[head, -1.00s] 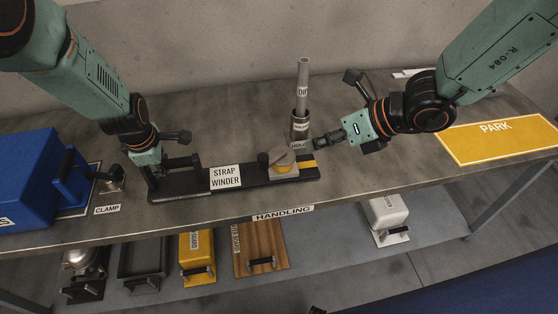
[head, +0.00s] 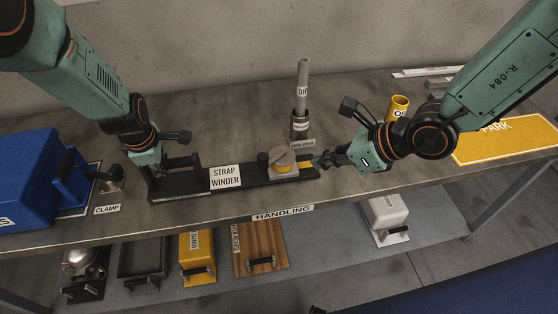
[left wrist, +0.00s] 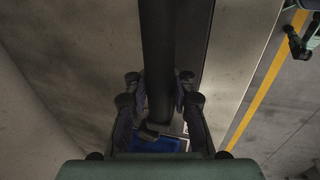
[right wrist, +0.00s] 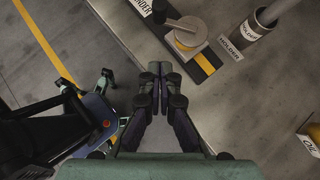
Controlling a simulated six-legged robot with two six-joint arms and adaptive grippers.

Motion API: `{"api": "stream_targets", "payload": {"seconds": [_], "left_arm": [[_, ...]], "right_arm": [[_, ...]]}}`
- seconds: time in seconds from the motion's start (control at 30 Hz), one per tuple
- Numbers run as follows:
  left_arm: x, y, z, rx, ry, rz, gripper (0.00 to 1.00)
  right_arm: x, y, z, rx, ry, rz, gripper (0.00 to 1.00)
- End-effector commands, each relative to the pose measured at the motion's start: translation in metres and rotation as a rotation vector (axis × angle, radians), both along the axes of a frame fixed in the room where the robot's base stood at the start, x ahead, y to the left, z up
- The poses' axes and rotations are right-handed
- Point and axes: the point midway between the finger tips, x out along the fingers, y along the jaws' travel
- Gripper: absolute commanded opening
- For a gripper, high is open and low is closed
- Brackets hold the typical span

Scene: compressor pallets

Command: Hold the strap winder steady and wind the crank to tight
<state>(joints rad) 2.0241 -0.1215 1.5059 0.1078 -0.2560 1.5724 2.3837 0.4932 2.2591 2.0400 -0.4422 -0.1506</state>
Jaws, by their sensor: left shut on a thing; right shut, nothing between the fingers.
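The strap winder (head: 240,180) is a long black bar with a white label on the table. Its crank (head: 284,158) is a grey arm over a yellow disc near the bar's right end; its black knob (head: 264,160) points left. The right wrist view shows the crank (right wrist: 187,35) beyond my fingers. My left gripper (head: 155,176) is shut on the winder's left end; the left wrist view shows the fingers about the dark bar (left wrist: 158,50). My right gripper (head: 322,161) is shut and empty, just right of the winder's right end, apart from the crank.
A holder (head: 300,125) with a grey tube stands behind the crank. A yellow cup (head: 397,107) and a yellow park mat (head: 505,140) are to the right. A blue box (head: 28,180) and a clamp (head: 112,180) are left. Several handled items sit on the lower shelf.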

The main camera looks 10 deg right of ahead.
Motion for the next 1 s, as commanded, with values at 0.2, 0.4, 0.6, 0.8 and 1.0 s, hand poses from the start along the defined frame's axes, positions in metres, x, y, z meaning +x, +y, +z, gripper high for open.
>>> {"api": "stream_targets", "payload": {"seconds": [0.2, 0.4, 0.6, 0.8, 1.0], "left_arm": [[0.001, 0.000, 0.001, 0.000, -0.003, 0.000, 0.00], [0.001, 0.000, 0.001, 0.000, -0.003, 0.000, 0.00], [0.001, 0.000, 0.001, 0.000, -0.004, 0.001, 0.00], [0.001, 0.000, 0.001, 0.000, -0.004, 0.000, 0.00], [0.001, 0.000, 0.001, 0.000, -0.004, 0.001, 0.00]], "right_arm": [[0.008, 0.012, -0.016, -0.004, 0.003, 0.006, 0.00], [0.019, 0.025, -0.032, -0.001, 0.003, 0.006, 0.00], [0.031, 0.039, -0.051, -0.002, 0.001, 0.007, 0.00], [0.047, 0.058, -0.063, -0.001, -0.002, 0.008, 0.00], [0.061, 0.073, -0.063, 0.001, 0.000, 0.004, 0.00]]}}
